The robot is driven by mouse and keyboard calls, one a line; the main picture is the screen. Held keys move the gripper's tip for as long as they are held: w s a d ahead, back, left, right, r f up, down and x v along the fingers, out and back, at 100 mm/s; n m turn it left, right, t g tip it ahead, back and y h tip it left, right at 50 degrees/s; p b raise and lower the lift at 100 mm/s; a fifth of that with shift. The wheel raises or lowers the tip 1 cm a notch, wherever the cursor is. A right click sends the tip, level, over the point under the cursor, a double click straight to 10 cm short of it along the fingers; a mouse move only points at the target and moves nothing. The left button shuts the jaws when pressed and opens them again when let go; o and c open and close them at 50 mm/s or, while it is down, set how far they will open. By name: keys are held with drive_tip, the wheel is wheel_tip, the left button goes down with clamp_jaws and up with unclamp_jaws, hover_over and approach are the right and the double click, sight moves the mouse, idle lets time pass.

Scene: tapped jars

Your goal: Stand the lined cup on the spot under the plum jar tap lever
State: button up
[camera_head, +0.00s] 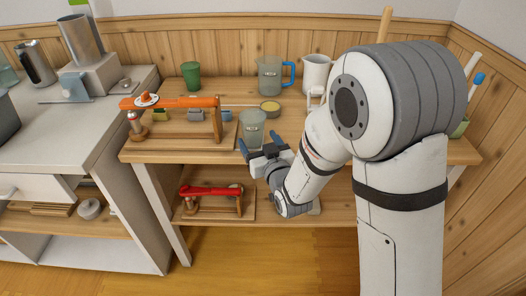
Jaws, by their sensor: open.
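A clear greyish cup (253,126) stands near the front edge of the upper wooden shelf; whether it bears lines is too small to tell. My gripper (263,144) is open just in front of it, with its blue fingertips apart near the cup's lower part. One fingertip overlaps the cup's lower left and the other is to its right. I cannot tell whether the cup is between them. I cannot make out a plum jar, its tap lever or a marked spot. An orange-armed lever device (174,103) stands on the shelf left of the cup.
A green cup (192,76), a blue-handled jug (269,78) and a white pitcher (315,72) stand at the back. A round jar or tin (270,108) is behind the cup. A red-armed device (211,191) sits on the lower shelf. My arm hides the shelf's right part.

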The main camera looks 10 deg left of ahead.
drive_tip(key=shift+v, duration=2.6)
